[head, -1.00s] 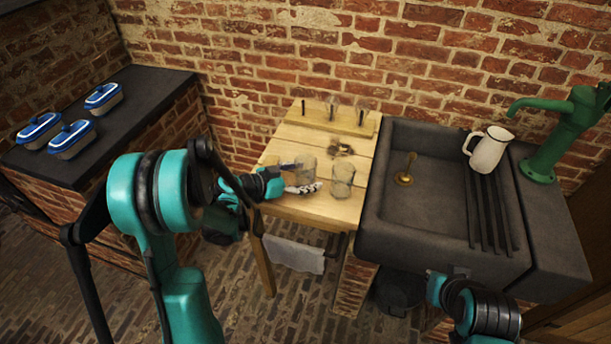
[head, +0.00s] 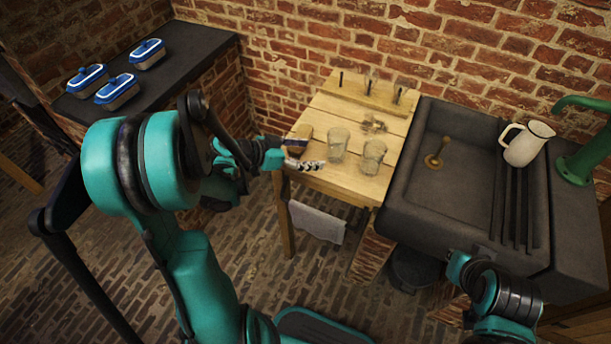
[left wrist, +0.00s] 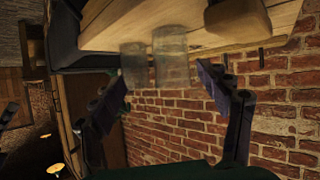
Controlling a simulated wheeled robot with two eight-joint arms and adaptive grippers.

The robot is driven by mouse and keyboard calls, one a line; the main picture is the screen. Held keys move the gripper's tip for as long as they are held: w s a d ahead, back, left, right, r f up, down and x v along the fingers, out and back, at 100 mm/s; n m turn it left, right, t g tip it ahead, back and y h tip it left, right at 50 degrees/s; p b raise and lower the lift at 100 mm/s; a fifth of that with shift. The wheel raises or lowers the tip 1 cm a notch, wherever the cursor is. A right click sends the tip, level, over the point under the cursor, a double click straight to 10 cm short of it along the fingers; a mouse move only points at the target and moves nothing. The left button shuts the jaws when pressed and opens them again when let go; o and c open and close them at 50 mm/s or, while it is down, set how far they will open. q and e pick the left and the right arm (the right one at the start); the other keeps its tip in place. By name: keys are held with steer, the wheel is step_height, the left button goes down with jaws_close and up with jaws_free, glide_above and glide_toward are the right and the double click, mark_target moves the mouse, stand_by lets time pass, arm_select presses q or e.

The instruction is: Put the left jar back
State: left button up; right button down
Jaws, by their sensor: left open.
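Two clear glass jars stand upright on the wooden table (head: 352,187): the left jar (head: 339,143) and the right jar (head: 373,157). My left gripper (head: 303,154) is open and empty at the table's left side, to the left of the left jar and apart from it. In the left wrist view the two jars (left wrist: 133,65) (left wrist: 171,57) appear beyond the open fingers (left wrist: 165,95), with nothing held between them. Of my right arm only links show in the head view; its fingers are not visible.
A brown block (head: 304,131) is close behind my left gripper. A wooden board (head: 355,95) with upright dark rods lies at the table's back. A dark sink (head: 470,170) with a white jug (head: 527,146) adjoins on the right. Blue-lidded boxes (head: 117,90) stand on the left counter.

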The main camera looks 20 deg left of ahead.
arm_select(q)
steer(key=s+d+r+n+g+y, duration=0.1)
steer(key=s+d+r+n+y, duration=0.1)
steer(key=s, duration=0.6)
steer(key=s+d+r+n+g+y, duration=0.1)
steer(key=s+d+r+n+y, duration=0.1)
steer(key=s+n+y, duration=0.3)
steer(key=s+d+y, duration=0.1)
steer(key=s, duration=0.2)
steer(key=shift+s+d, duration=0.2)
steer(key=shift+s, duration=0.2)
